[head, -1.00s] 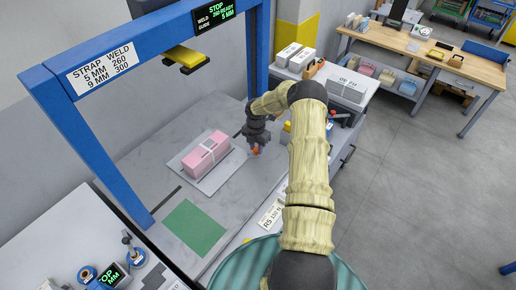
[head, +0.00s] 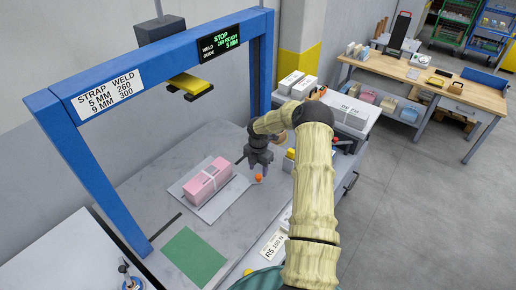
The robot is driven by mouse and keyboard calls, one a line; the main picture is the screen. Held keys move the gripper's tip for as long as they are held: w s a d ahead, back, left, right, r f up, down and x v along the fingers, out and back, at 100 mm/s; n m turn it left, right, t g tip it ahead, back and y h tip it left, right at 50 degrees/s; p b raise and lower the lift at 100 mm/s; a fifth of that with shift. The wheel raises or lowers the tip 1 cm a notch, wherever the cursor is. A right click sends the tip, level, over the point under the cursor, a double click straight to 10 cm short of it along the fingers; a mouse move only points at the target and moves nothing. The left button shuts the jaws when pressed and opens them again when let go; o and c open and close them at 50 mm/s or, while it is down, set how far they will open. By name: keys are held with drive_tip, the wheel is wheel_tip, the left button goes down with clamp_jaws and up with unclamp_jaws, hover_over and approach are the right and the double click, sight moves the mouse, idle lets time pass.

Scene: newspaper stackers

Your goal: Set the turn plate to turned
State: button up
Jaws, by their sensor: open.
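The turn plate (head: 231,189) is a light grey square plate on the grey bench, lying at an angle to the bench edges. A pink bundle (head: 206,181) with a white strap around it lies on the plate. An orange knob (head: 259,178) is just right of the plate; whether it is joined to the plate I cannot tell. My gripper (head: 258,171) points down at the knob with its jaws open. The fingertips are very close to the knob; I cannot tell whether they touch it.
A blue frame (head: 97,185) with a yellow-and-black weld head (head: 191,84) spans the bench. A green mat (head: 194,257) lies in front of the plate. The floor on the right is open.

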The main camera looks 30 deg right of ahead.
wheel_tip(320, 180, up, 14)
drive_tip(key=b, duration=0.3)
idle(0.4)
drive_tip(key=s+a+r+m, duration=0.2)
drive_tip(key=s+a+m, duration=0.2)
drive_tip(key=a, duration=0.3)
drive_tip(key=s+a+r+m, duration=0.2)
drive_tip(key=s+a+m, duration=0.1)
drive_tip(key=a, duration=0.4)
drive_tip(key=s+a+r+m+t, duration=0.1)
drive_tip(key=s+a+m, duration=0.2)
drive_tip(key=s+m, duration=0.5)
drive_tip(key=s+a+r+m+t, duration=0.1)
drive_tip(key=s+a+m, duration=0.3)
drive_tip(key=s+m, duration=0.4)
drive_tip(key=s, duration=0.3)
drive_tip(key=shift+r+t, duration=0.2)
drive_tip(key=shift+t, duration=0.1)
drive_tip(key=shift+s+a, duration=0.1)
